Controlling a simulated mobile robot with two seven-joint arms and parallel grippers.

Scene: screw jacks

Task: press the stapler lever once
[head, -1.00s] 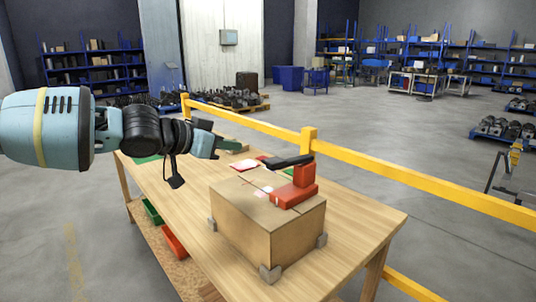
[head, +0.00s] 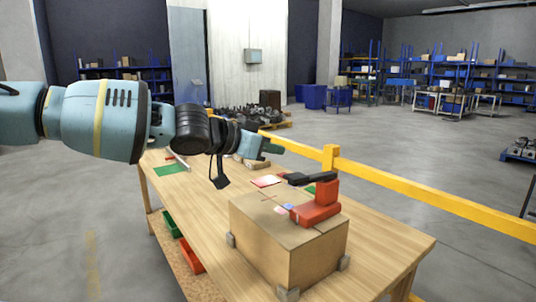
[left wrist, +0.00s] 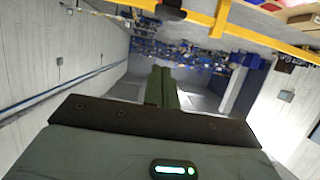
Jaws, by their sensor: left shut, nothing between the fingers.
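The stapler (head: 319,207) is red with a black lever (head: 311,179) on top. It stands on a cardboard box (head: 290,247) on the wooden table, with the lever reaching out to the left. My left gripper (head: 274,148) is above the table, up and to the left of the lever and apart from it. In the left wrist view its green fingers (left wrist: 161,88) are together with nothing between them. My right gripper is in neither view.
The wooden table (head: 380,243) has clear room around the box, which is held by grey corner blocks (head: 287,294). A yellow rail (head: 430,192) runs behind the table. Red and green bins (head: 191,257) sit on the lower shelf. Several blue shelves stand far back.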

